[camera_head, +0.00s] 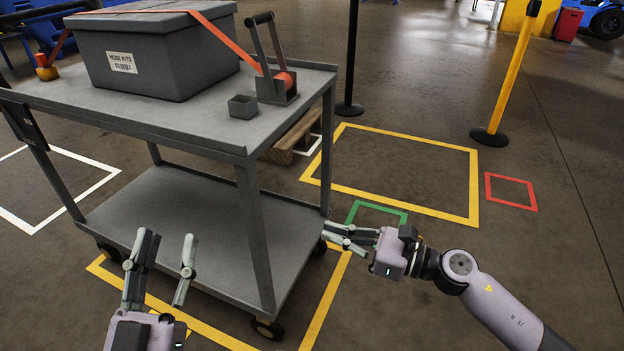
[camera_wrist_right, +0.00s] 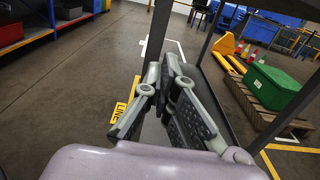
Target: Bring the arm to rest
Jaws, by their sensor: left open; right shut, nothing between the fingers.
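My left gripper (camera_head: 166,240) is open and empty at the lower left of the head view, with its fingers pointing up in front of the cart's lower shelf. My right gripper (camera_head: 328,232) is shut and empty beside the cart's front right leg, pointing left. Its closed fingers also show in the right wrist view (camera_wrist_right: 168,85). A grey cart (camera_head: 200,122) carries a grey lidded box (camera_head: 160,50) with a label. An orange strap (camera_head: 225,37) runs over the box to a ratchet with a lever (camera_head: 270,50). A small grey open block (camera_head: 242,106) sits near the cart's edge.
The lower shelf (camera_head: 180,215) looks empty. Yellow, green, red and white floor outlines lie around the cart. A wooden pallet (camera_head: 296,135) stands behind it. A yellow post (camera_head: 510,75) and a black post (camera_head: 350,60) stand farther back. A green box (camera_wrist_right: 272,88) shows in the wrist view.

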